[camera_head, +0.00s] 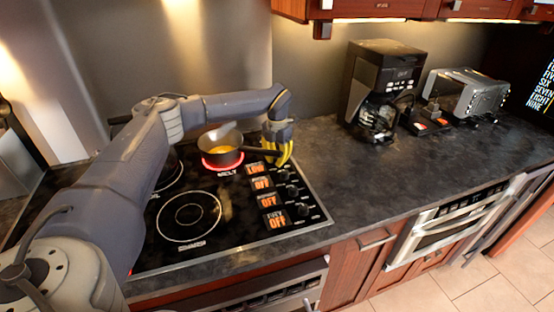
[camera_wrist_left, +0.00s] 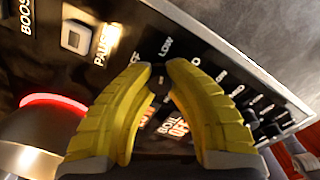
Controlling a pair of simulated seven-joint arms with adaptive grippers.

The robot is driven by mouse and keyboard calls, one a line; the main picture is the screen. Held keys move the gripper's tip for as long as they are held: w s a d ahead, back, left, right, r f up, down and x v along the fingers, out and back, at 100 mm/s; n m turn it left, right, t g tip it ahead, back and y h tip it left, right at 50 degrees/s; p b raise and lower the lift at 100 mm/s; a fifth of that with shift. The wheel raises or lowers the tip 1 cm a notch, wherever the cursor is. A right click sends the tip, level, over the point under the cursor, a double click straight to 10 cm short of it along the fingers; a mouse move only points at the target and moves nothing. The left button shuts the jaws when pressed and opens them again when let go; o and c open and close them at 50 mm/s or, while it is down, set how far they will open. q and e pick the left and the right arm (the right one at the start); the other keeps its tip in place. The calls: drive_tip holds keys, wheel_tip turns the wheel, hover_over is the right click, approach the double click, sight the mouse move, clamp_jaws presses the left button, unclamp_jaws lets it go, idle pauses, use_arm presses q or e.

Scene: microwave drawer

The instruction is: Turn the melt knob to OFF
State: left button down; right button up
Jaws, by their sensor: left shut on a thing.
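The melt knob is the small dark knob (camera_wrist_left: 158,84) between my yellow fingertips in the left wrist view. My left gripper (camera_head: 283,160) is shut on it at the far end of the knob column on the cooktop (camera_head: 232,208); the fingers hide most of the knob in the head view. The orange display (camera_head: 257,168) beside it seems to read LOW. The burner marked MELT glows red under a saucepan (camera_head: 220,149) with yellow contents. My right gripper is not in view.
Other displays (camera_head: 275,219) nearer the front read OFF, with their dark knobs (camera_head: 302,209) alongside. The saucepan's dark handle reaches toward my gripper. The counter (camera_head: 390,170) between is clear.

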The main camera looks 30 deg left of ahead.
use_arm(q)
drive_tip(key=shift+n, duration=3)
drive_tip(key=c, duration=1.1)
unclamp_jaws()
drive_tip(key=shift+c, duration=0.2)
wheel_tip(320, 180, up, 12)
